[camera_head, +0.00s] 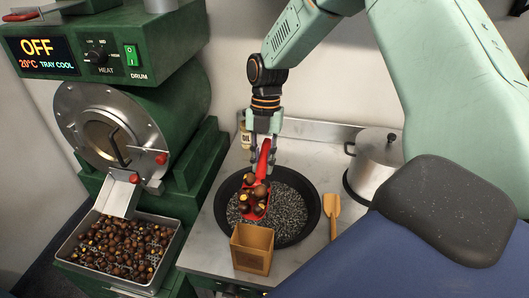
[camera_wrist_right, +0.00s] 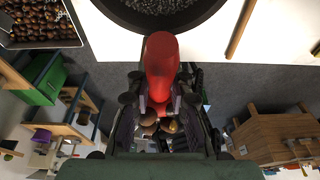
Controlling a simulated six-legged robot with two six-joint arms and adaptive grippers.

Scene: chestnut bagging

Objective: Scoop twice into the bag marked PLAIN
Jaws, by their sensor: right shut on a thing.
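My right gripper (camera_head: 263,145) is shut on the handle of a red scoop (camera_head: 264,160), which also shows in the right wrist view (camera_wrist_right: 160,65). The scoop points down toward the front and carries several chestnuts (camera_head: 253,196), some with pale cut marks. In the head view it lies over the dark pan, just behind the bag; its exact height is unclear. A brown paper bag (camera_head: 252,247) stands open at the front edge of the pan. A small mark on its front is too small to read. My left gripper is not in view.
The black pan (camera_head: 217,207) holds dark pebbles (camera_head: 292,207). A wooden spatula (camera_head: 331,213) lies right of it, with a lidded metal pot (camera_head: 377,162) behind. A tray (camera_head: 108,284) of chestnuts sits at left under the green roaster (camera_head: 185,90), whose display reads OFF, TRAY COOL.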

